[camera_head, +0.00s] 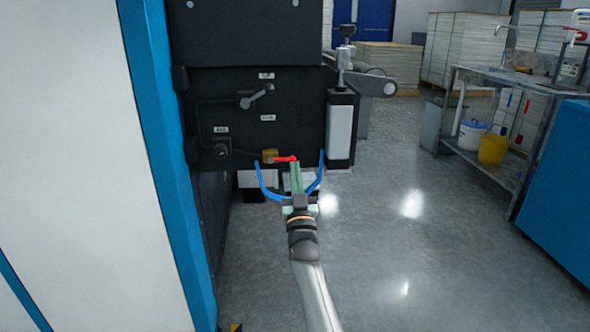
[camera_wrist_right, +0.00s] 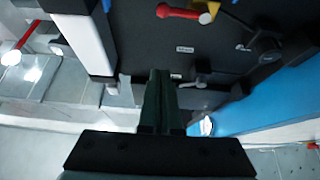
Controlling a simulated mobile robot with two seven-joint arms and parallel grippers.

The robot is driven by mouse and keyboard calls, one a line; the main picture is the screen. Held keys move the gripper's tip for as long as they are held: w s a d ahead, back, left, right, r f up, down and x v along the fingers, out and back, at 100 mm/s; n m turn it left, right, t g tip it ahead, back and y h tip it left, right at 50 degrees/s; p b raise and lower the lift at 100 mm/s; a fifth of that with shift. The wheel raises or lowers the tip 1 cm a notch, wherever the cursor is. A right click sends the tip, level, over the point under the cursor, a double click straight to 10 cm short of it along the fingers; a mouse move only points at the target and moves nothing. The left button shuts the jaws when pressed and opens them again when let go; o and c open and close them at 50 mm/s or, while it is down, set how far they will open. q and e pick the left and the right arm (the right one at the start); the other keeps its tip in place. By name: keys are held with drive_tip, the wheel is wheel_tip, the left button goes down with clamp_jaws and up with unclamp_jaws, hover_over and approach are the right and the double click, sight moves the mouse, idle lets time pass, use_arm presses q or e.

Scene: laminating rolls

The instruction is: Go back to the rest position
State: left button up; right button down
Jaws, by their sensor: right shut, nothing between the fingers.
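My right gripper (camera_head: 296,170) reaches forward over the floor to the front of the black laminating machine (camera_head: 300,88). Its greenish fingers are together and hold nothing; they also show closed in the right wrist view (camera_wrist_right: 158,85). A red lever (camera_head: 285,159) on a yellow block (camera_head: 270,156) sits at the low part of the machine, close to the fingertips in the head view. In the right wrist view the red lever (camera_wrist_right: 178,11) and yellow part (camera_wrist_right: 207,15) lie at the top edge, apart from the fingers. My left gripper is not in view.
Blue hoses (camera_head: 261,184) show on both sides of my right gripper. Black levers (camera_head: 256,97) stick out of the panel. A white and blue cabinet (camera_head: 80,130) stands close at left. A metal bench (camera_head: 500,92) with buckets stands at right. The grey floor (camera_head: 430,240) between is clear.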

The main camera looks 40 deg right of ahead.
drive_tip(key=shift+s+a+f, duration=0.25)
drive_tip(key=shift+s, duration=0.05)
idle(0.5)
